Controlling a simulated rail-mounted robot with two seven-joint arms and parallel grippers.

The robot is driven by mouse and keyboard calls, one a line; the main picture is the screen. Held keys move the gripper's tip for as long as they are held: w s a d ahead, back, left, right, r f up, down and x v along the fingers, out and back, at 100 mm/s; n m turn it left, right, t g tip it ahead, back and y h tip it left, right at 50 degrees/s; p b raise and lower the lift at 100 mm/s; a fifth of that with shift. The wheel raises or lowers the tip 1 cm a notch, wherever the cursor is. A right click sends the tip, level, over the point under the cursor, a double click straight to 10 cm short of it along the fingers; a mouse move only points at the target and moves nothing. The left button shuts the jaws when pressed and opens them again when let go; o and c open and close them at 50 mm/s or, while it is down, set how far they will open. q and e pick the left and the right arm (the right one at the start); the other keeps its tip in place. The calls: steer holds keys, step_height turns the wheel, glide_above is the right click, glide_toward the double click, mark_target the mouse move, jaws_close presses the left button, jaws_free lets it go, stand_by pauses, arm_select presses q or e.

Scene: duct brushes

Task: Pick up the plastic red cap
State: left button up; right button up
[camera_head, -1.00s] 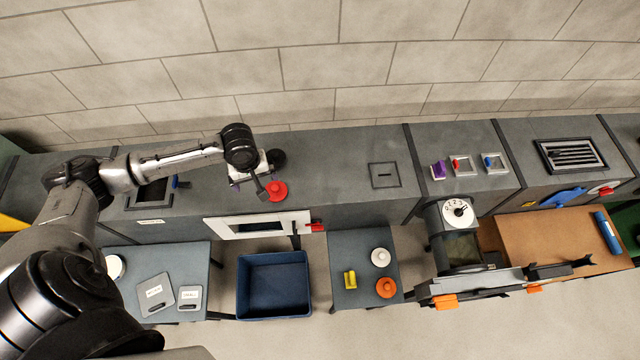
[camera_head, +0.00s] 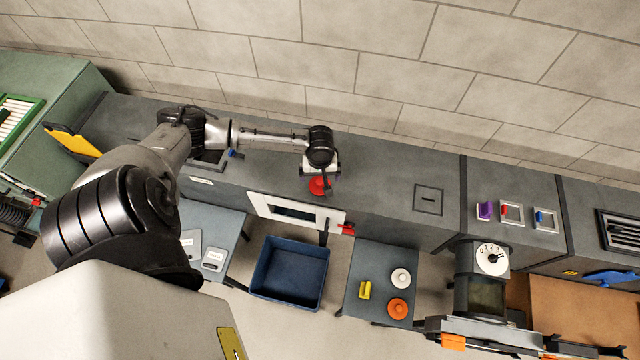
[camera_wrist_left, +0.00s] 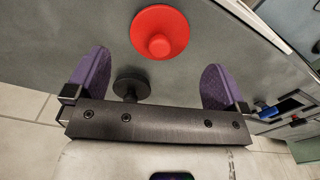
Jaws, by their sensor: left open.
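The red cap (camera_head: 318,188) stands on the long grey counter, partly covered by my left gripper in the head view. In the left wrist view the red cap (camera_wrist_left: 160,30) is a round flared disc with a raised middle, beyond the fingertips and roughly centred between them. My left gripper (camera_head: 321,177) is above and beside it. In the left wrist view the gripper (camera_wrist_left: 155,72) has its two purple fingers wide apart, with neither touching the cap.
A black round knob-like piece (camera_wrist_left: 131,86) shows between the fingers, beside the cap. A white-framed panel with a red handle (camera_head: 297,212) is on the counter front. A blue bin (camera_head: 289,272) stands below. A small table (camera_head: 381,270) holds white, orange and yellow pieces. Counter right of the cap is clear.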

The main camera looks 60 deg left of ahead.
mark_target(320, 181)
arm_select(q)
steer(key=shift+f+p, duration=0.35)
steer(key=shift+f, duration=2.2)
steer(key=c, duration=0.9)
steer(key=shift+o, duration=0.2)
